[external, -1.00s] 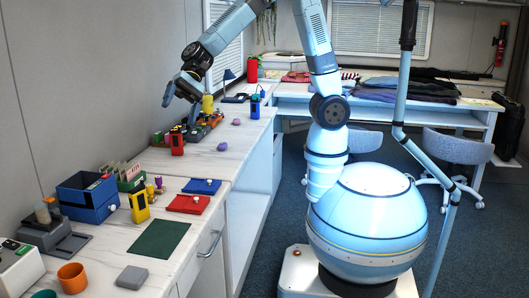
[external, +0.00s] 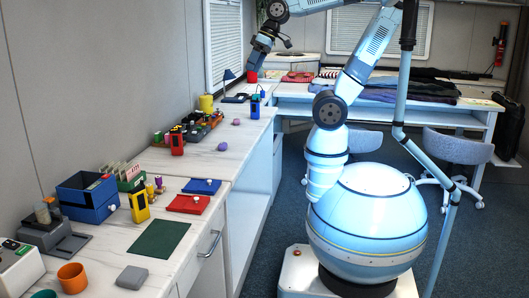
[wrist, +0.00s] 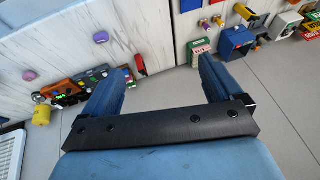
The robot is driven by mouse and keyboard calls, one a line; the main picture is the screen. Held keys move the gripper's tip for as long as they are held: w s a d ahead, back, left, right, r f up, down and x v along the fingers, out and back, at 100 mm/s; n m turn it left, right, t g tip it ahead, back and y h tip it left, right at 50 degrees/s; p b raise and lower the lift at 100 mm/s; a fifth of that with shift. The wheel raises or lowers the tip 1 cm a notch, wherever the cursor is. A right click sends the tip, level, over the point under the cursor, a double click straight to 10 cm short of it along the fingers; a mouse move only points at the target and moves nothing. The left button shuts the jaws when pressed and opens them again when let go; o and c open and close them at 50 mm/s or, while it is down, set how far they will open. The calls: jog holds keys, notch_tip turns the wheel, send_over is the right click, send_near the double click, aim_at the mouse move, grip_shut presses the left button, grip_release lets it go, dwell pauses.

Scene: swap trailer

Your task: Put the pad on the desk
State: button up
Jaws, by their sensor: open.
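Several flat pieces on the left worktop could be the pad, and I cannot tell which: a blue one (external: 201,186) and a red one (external: 186,204), each with a small pale knob, and a dark green sheet (external: 158,241). A small grey block (external: 132,278) lies at the front. The long white desk (external: 390,103) stands along the back wall. My gripper (external: 254,66) is raised above the far end of the left worktop, well away from these pieces. In the wrist view my gripper (wrist: 162,77) is open, with nothing between its fingers.
Folded clothes (external: 400,88) cover much of the back desk. Two chairs (external: 457,146) stand before it.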

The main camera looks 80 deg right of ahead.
jog(key=s+d+t+h, duration=0.1)
jog(key=s+d+h, duration=0.1)
jog(key=s+d, duration=0.3)
jog(key=shift+d, duration=0.85)
jog(key=shift+r, duration=0.1)
jog(key=shift+c, duration=0.2)
dwell(0.8)
